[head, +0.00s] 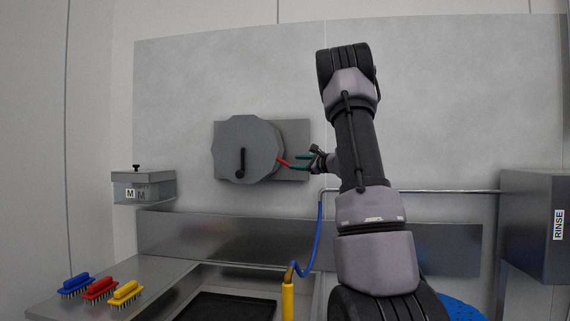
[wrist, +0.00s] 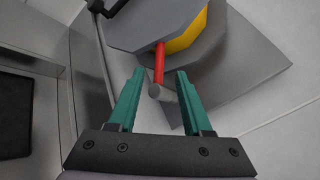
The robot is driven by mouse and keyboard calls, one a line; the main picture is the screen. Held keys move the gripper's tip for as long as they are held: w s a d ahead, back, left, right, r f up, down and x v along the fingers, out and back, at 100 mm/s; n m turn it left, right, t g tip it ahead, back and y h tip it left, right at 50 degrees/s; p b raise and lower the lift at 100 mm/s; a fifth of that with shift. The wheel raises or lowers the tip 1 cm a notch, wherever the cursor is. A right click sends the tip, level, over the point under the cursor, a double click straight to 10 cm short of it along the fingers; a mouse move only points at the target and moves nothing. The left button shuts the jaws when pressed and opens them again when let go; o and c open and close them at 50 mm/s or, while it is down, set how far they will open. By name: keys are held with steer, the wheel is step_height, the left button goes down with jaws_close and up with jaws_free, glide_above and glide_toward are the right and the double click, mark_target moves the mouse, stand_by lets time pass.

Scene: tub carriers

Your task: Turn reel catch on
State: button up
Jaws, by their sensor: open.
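The grey reel (head: 244,149) is mounted on a flat grey plate (head: 297,135) on the back wall, with a black crank handle on its face. A red catch lever (head: 283,162) sticks out from the reel's right side. In the wrist view the red lever (wrist: 159,62) ends in a grey knob (wrist: 161,93), and a yellow part (wrist: 187,36) shows behind the reel. My gripper (head: 301,162) is open at the lever's end. In the wrist view its green fingers (wrist: 160,98) stand on either side of the knob, with gaps showing on both sides.
A metal rail (head: 440,191) runs right to the RINSE box (head: 540,225). A lidded M box (head: 143,187) is at left. Blue, red and yellow brushes (head: 100,289) lie at front left beside the sink.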

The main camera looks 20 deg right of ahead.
mark_target(284, 162)
steer(key=x, duration=0.6)
steer(key=shift+w+a, duration=0.15)
steer(key=shift+w, duration=0.2)
jaws_close()
stand_by(1.1)
